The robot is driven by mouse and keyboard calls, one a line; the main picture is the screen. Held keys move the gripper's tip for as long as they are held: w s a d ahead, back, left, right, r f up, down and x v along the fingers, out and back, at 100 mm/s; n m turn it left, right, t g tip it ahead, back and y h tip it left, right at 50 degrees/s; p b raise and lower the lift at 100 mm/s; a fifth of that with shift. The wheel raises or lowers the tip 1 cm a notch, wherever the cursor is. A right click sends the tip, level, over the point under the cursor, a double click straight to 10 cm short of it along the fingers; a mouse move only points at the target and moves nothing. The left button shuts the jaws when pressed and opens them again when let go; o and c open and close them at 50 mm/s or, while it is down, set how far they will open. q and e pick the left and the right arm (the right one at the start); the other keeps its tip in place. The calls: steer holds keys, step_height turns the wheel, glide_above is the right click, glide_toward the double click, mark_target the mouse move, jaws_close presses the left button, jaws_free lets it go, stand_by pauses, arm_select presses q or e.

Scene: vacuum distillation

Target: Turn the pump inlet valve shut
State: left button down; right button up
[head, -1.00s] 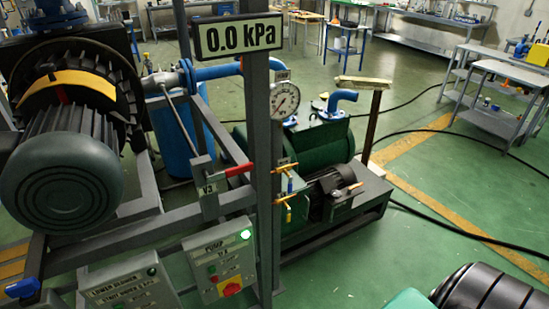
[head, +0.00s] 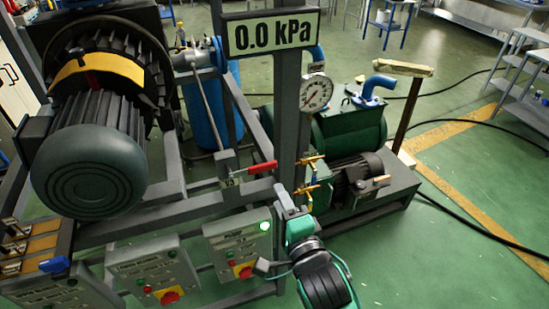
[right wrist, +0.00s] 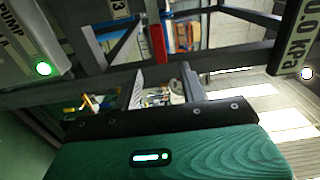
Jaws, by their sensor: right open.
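A valve with a red lever handle (head: 262,167) sits on the frame left of the upright post. I take it for the pump inlet valve, though its tag is too small to read fully. The lever points right, nearly level in the head view. It also shows in the right wrist view as a red bar (right wrist: 156,40), beyond and between the fingers. My right gripper (head: 284,197) is open, below and right of the lever, and apart from it. Its two fingers show in the right wrist view (right wrist: 160,88) with nothing held. My left gripper is out of view.
A display reading 0.0 kPa (head: 272,34) and a dial gauge (head: 316,92) are at the post. Brass valves (head: 308,189) stand close right of my gripper. Control boxes (head: 238,245) lie below. The green pump (head: 345,135) stands behind right.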

mark_target(264, 169)
steer(key=p+x, duration=0.4)
steer(key=x, duration=0.8)
steer(key=shift+w+a, duration=0.1)
steer(key=shift+w+a+f, duration=0.1)
steer(key=shift+w+a, duration=0.1)
steer(key=shift+w, duration=0.45)
steer(key=shift+c, duration=0.2)
jaws_close()
